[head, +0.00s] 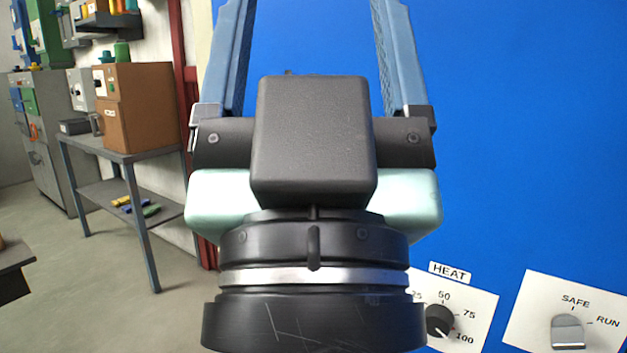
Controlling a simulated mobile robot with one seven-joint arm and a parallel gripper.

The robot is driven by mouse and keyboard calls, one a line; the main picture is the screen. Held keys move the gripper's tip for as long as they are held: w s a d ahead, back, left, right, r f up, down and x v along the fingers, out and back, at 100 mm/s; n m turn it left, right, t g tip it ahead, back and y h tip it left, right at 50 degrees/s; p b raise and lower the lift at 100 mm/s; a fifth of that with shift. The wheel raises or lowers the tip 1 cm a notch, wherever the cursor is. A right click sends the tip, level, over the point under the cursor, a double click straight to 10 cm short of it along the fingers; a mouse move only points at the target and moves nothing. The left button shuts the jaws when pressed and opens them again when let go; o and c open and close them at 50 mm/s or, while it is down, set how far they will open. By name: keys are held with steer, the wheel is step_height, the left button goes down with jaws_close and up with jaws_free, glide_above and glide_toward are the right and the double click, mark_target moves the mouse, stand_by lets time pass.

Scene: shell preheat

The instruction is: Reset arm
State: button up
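My gripper (313,40) fills the middle of the head view, with its black wrist below and two blue fingers pointing up. The fingers stand wide apart, and only blue panel shows between them. Their tips run past the top edge of the picture. No held thing is visible. A large blue panel (530,130) lies behind my gripper. A black HEAT knob (440,321) sits on a white plate at the lower right, its mark pointing to the lower right near 100. My wrist hides part of this plate's left side.
A silver SAFE/RUN switch (567,331) is at the lower right; its setting is unclear. At left, a grey table (125,157) carries a brown box (138,108), with small coloured pieces on its lower shelf. Grey cabinets stand farther back. Floor between is clear.

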step_height(320, 180, up, 24)
steer(key=p, duration=2.1)
steer(key=shift+p, duration=0.3)
steer(key=shift+f, duration=0.1)
